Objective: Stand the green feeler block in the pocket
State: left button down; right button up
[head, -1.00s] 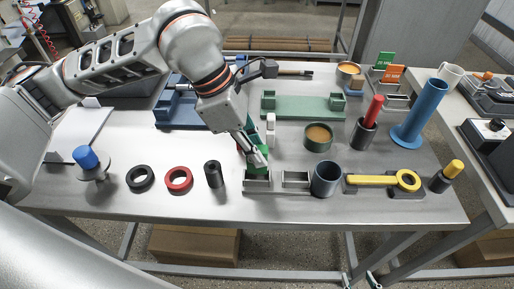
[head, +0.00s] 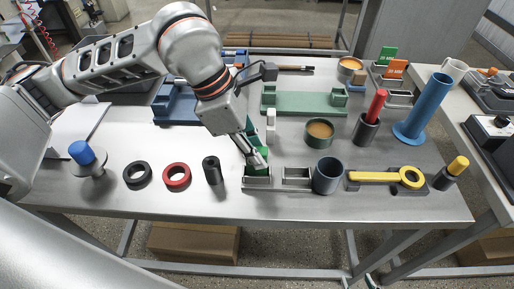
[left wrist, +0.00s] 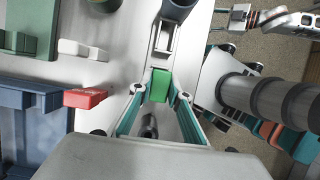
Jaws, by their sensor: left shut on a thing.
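The green feeler block (left wrist: 160,85) is between the fingertips of my left gripper (left wrist: 160,91), which is shut on it. In the head view my left gripper (head: 256,158) points down over the left grey pocket (head: 257,183), and the block's lower part is at the pocket's back edge. The fingers cover part of the block. I cannot tell whether its bottom is inside the pocket or just above it. A second grey pocket (head: 297,182) stands to the right and is empty.
A dark grey cup (head: 327,177) stands right of the pockets, and a black cylinder (head: 212,171) stands to the left. A white block (head: 271,120) and a red block (left wrist: 85,97) are close to the gripper. A green fixture (head: 305,103) is behind.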

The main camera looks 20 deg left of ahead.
pick_arm(q)
jog(key=shift+f+b, duration=0.45)
jog(key=shift+f, duration=0.4)
jog(key=c, duration=1.8)
grip_release()
jog(key=shift+r, duration=0.1)
jog(key=v, duration=1.2)
